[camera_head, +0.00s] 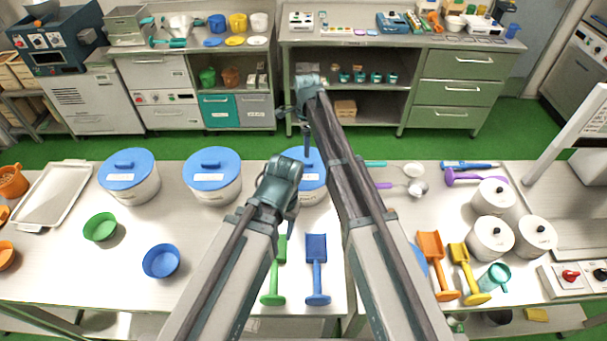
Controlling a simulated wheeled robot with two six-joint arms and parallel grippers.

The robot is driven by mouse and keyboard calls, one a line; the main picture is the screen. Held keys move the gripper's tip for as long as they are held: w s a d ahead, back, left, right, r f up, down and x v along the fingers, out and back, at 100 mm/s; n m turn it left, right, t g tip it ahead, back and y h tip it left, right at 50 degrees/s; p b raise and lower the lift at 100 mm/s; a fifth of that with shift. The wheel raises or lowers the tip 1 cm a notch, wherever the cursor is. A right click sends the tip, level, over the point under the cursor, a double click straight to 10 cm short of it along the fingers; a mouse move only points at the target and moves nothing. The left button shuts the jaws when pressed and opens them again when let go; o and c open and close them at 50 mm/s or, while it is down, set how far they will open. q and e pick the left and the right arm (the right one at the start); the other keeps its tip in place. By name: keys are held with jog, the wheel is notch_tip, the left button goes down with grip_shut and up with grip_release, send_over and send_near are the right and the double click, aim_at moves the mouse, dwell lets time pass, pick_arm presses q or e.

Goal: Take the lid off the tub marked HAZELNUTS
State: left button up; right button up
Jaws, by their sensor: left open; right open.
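Three white tubs with blue lids stand in a row on the near table: a left tub (140,192), a middle tub (219,189) and a right tub (313,196). All the lids are on: left lid (130,162), middle lid (212,161), right lid (316,168). Each of the left two has a pale label too small to read, so I cannot tell which is HAZELNUTS. My arms partly hide the right tub. My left gripper (291,212) is open and empty in front of the right tub. My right gripper (306,132) is open and empty, higher in the picture, above that tub.
A green bowl (100,227) and a blue bowl (161,261) sit before the left tubs. A green scoop (274,275) and a blue scoop (317,268) lie near my arms. White lidded pots (491,238) stand right. A metal tray (50,200) lies far left.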

aim_at(308, 162)
pick_arm(q)
jog(key=shift+f+b, duration=0.7)
jog(key=shift+f, duration=0.55)
pick_arm(e)
jog(key=shift+f, duration=1.25)
jog(key=f+b, duration=0.5)
jog(key=shift+w+d+f, duration=0.15)
jog(key=shift+d+f, duration=0.05)
jog(key=shift+d, duration=0.05)
pick_arm(q)
notch_tip(308, 162, down, 5)
jog(key=shift+f, duration=0.1)
pick_arm(e)
jog(key=shift+r, duration=0.1)
grip_shut()
